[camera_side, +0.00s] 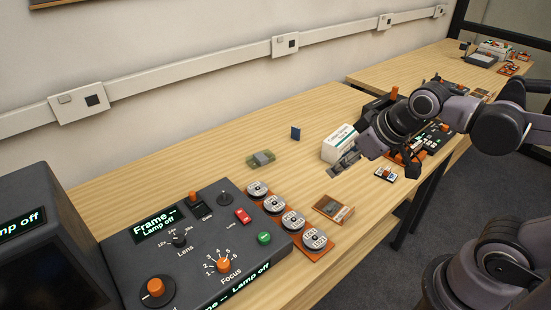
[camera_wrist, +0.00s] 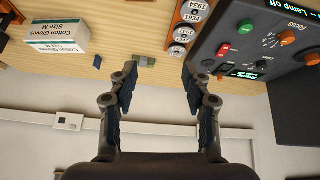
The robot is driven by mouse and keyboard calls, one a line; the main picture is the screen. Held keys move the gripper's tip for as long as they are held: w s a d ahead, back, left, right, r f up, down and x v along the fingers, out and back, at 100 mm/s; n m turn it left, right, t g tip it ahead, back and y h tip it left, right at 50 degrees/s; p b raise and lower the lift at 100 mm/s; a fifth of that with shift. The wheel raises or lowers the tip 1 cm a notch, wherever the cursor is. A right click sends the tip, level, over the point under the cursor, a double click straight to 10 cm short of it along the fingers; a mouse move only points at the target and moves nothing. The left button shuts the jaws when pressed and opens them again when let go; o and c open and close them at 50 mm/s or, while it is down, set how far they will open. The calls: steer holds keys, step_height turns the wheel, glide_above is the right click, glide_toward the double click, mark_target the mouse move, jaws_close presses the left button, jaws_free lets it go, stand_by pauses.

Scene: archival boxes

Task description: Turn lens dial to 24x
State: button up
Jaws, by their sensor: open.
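The lens dial (camera_side: 179,240) is a small black knob on the dark control panel (camera_side: 140,251), with magnification labels around it and "Lens" printed below. Its pointer is too small to read. In the wrist view the lens dial (camera_wrist: 262,65) shows small at the right, upside down. My gripper (camera_side: 364,138) is above the table, well to the right of the panel in the side view. In the wrist view my gripper (camera_wrist: 158,76) has its two fingers wide apart with nothing between them.
The panel display (camera_side: 157,224) reads "Frame --, Lamp off". An orange focus knob (camera_side: 223,265), red switch (camera_side: 242,215) and green button (camera_side: 264,238) share the panel. Several labelled reels stand in an orange rack (camera_side: 329,247) beside it. A Cotton Gloves box (camera_side: 338,142) stands near my gripper.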

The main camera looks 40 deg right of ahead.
steer(key=w+a+r+n+g, duration=0.2)
steer(key=w+a+r+n, duration=0.2)
steer(key=w+a+n, duration=0.25)
steer(key=n+g, duration=0.5)
steer(key=n, duration=1)
glide_above(179, 238)
step_height(179, 238, down, 8)
steer(key=shift+m, duration=0.35)
step_height(179, 238, down, 10)
steer(key=shift+f, duration=0.15)
jaws_close()
